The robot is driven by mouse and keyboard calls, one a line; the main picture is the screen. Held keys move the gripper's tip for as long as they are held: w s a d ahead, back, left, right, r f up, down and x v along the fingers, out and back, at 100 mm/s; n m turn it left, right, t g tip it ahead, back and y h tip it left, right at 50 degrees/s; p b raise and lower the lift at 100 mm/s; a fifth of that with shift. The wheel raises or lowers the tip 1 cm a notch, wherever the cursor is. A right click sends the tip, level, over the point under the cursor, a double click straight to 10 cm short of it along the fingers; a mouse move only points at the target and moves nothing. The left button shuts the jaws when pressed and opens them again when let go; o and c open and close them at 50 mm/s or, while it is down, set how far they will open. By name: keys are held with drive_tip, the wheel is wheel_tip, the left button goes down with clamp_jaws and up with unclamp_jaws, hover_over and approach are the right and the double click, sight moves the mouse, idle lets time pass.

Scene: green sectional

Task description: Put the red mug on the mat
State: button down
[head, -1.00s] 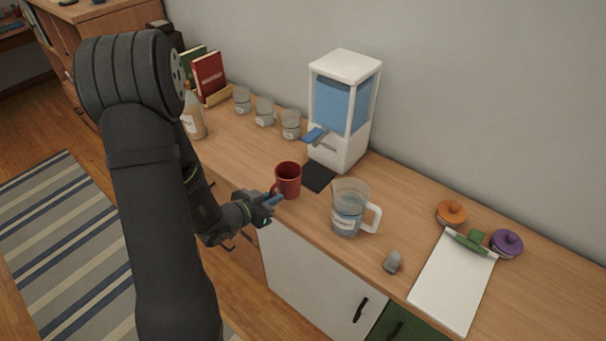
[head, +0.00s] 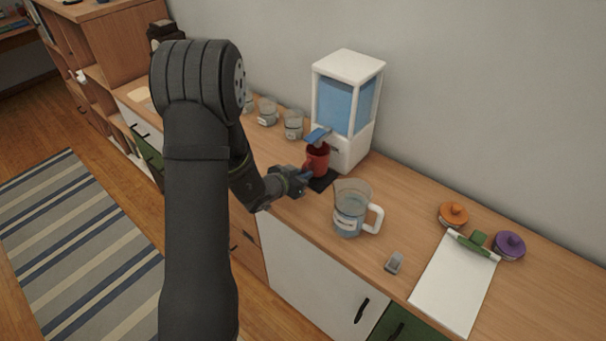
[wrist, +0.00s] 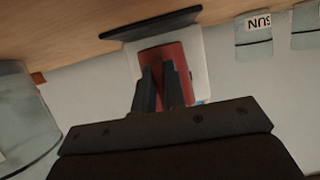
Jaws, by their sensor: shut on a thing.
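The red mug (head: 317,161) is upright over the black mat (head: 325,183), in front of the dispenser and below its blue lever. My gripper (head: 306,176) is shut on the mug from the front left. In the wrist view, the two dark fingers (wrist: 162,88) meet the red mug (wrist: 169,57), with the dark mat (wrist: 152,23) just beyond its base. I cannot tell whether the base touches the mat. The mug hides part of the mat.
The white dispenser (head: 353,150) with blue contents stands right behind the mug. A glass pitcher (head: 349,212) stands close to the right of the mat. Glass jars (head: 293,125) stand at the back left. A grey block (head: 394,263) and a clipboard (head: 453,285) lie farther right.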

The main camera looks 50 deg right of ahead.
drive_tip(key=shift+f, duration=0.6)
drive_tip(key=c, duration=1.5)
unclamp_jaws()
drive_tip(key=shift+r, duration=0.5)
drive_tip(key=v, duration=1.2)
